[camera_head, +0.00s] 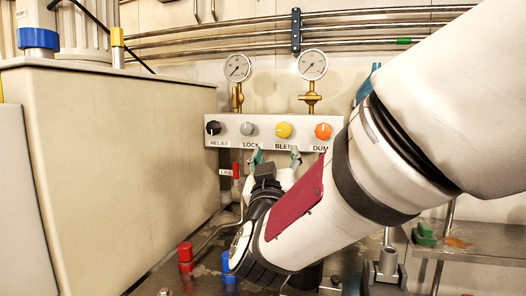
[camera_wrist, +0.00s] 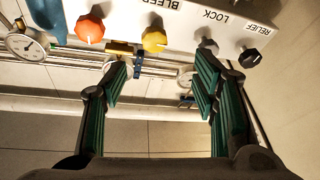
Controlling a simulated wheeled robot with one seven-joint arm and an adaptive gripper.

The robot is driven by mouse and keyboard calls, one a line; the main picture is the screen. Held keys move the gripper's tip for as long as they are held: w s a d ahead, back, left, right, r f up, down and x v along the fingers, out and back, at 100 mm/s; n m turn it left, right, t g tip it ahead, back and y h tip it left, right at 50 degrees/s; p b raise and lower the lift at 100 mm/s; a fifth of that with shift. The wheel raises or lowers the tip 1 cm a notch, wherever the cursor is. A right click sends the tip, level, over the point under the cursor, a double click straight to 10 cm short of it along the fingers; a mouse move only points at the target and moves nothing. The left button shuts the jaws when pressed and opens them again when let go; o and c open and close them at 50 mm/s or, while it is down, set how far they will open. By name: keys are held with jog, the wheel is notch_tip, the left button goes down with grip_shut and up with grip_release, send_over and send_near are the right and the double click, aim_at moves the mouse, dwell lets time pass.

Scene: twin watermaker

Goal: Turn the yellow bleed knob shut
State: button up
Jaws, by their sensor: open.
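The yellow bleed knob (camera_head: 283,130) is on the front of a pale valve panel (camera_head: 227,141), above the label BLEED. It also shows in the wrist view (camera_wrist: 154,40), where the lettering is upside down. My gripper (camera_head: 276,158) is open and empty, its green-padded fingers apart just below the knob in the head view. In the wrist view the fingers (camera_wrist: 161,82) stand to either side of the knob's column, with the knob beyond their tips. I see no contact. Which way the knob is turned is too small to tell.
A black relief knob (camera_head: 213,128) and grey lock knob (camera_head: 248,129) are left of the yellow one; an orange dump knob (camera_head: 323,131) is right. Two gauges (camera_head: 238,68) (camera_head: 312,65) stand above. A large beige box (camera_head: 125,150) fills the left. Red (camera_head: 185,252) and blue (camera_head: 228,262) fittings are below.

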aim_at(283, 132)
jog(key=shift+m+t+h, duration=0.3)
jog(key=shift+h, duration=0.5)
jog(key=x, duration=0.4)
jog(key=b+x, duration=0.1)
jog(key=x, duration=0.8)
jog(key=shift+w+d+f+b, duration=0.1)
jog(key=shift+w+f+b, duration=0.1)
jog(key=shift+b, duration=0.2)
jog(key=c, duration=1.2)
